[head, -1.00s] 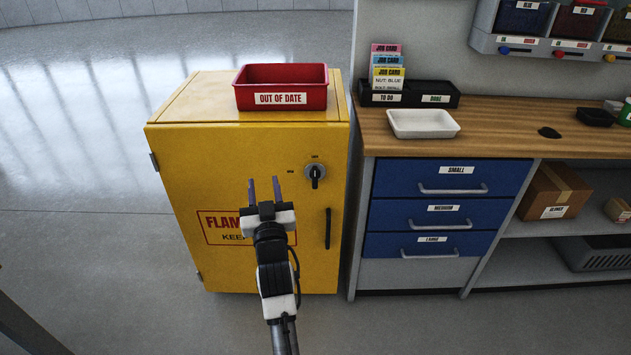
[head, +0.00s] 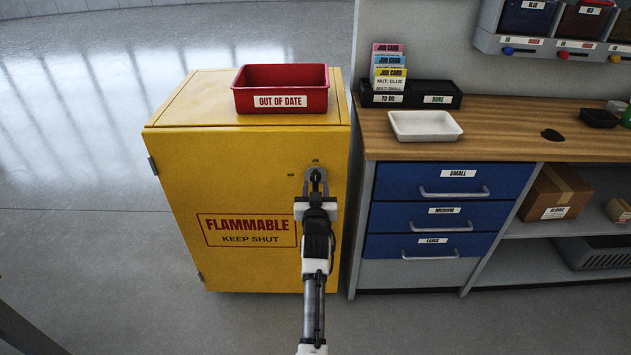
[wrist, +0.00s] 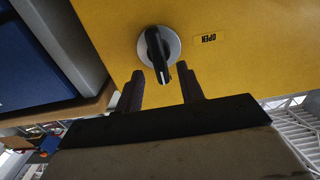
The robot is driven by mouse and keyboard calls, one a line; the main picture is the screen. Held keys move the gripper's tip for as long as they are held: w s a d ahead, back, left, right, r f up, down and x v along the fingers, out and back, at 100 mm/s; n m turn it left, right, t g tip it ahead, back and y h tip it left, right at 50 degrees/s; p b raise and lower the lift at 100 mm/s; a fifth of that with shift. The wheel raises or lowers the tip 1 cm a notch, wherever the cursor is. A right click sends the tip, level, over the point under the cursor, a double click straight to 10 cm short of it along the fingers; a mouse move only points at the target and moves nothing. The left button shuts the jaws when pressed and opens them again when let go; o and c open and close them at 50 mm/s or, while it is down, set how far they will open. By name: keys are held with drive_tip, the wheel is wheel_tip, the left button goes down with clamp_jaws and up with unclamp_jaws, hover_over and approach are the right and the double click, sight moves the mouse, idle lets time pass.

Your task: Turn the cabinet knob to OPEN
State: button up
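The yellow cabinet (head: 180,180) stands shut, with a red "FLAMMABLE KEEP SHUT" sign on its door. Its black knob (wrist: 157,54) sits on a round silver plate near the top right of the door. In the wrist view the knob's pointer lies across the direction of the OPEN label (wrist: 207,39), which is upside down there. My gripper (wrist: 161,88) is open, its two dark fingers on either side of the knob's tip end, with gaps to both. In the head view my gripper (head: 316,186) partly covers the knob. Whether the fingers reach past the knob cannot be told.
A red "OUT OF DATE" bin (head: 281,88) stands on the cabinet. A workbench (head: 500,125) with blue drawers (head: 452,181) stands close on the right. The floor (head: 80,230) to the left is clear.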

sight(315, 180)
drive_tip(key=shift+w, duration=1.3)
clamp_jaws()
